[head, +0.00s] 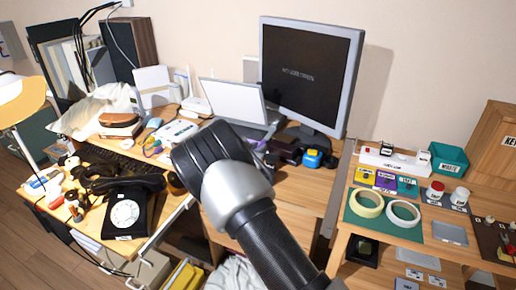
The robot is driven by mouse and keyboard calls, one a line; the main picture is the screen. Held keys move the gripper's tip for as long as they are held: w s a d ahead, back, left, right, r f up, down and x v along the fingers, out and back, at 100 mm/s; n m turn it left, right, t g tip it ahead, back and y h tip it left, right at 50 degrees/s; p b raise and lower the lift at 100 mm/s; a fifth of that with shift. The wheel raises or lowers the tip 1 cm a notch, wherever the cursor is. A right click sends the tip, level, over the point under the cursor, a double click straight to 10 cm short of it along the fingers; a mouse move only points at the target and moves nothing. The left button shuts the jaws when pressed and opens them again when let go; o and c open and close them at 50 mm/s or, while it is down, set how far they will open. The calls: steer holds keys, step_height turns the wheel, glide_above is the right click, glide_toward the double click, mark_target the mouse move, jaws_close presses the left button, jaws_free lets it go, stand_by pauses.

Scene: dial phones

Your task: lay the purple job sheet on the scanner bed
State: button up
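A small purple card or sheet (386,180) lies between a yellow one (365,176) and a teal one (407,186) on the right-hand bench. They carry labels too small to read, and I cannot tell whether the purple one is the job sheet. I cannot pick out the scanner bed for sure. A flat grey pad (450,234) lies on the same bench. A white-lidded device (232,99) stands open on the desk. My arm crosses the middle of the view over the desk. No gripper fingers show.
A monitor (310,75) stands at the desk's back. A black dial phone (125,208) sits at left. On the bench are two tape rolls (366,203) (403,213), white-and-red jars (436,191), a teal bin (449,158) and a wooden board (497,140). A gap separates desk and bench.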

steer(key=shift+s+a+r, duration=0.15)
steer(key=shift+s+r, duration=0.05)
steer(key=shift+r, duration=0.05)
steer(key=p+v, duration=0.2)
steer(key=v, duration=0.9)
steer(key=shift+s+r, duration=0.1)
steer(key=shift+s, duration=0.1)
steer(key=s+d+r+n+g+y, duration=0.15)
steer(key=s+r+y, duration=0.25)
steer(key=r, duration=0.5)
steer(key=s+d+r+n+g+y, duration=0.1)
steer(key=s+d+r+g+y, duration=0.2)
steer(key=r, duration=0.6)
steer(key=s+d+g, duration=0.1)
steer(key=s+d, duration=0.4)
steer(key=s, duration=0.5)
steer(key=s+d+n+g+h, duration=0.1)
steer(key=s+d, duration=0.4)
steer(key=s, duration=0.6)
steer(key=s+d+n+g, duration=0.1)
steer(key=s+d, duration=0.4)
steer(key=s, duration=0.6)
steer(key=shift+r+h, duration=0.3)
steer(key=shift+r, duration=0.1)
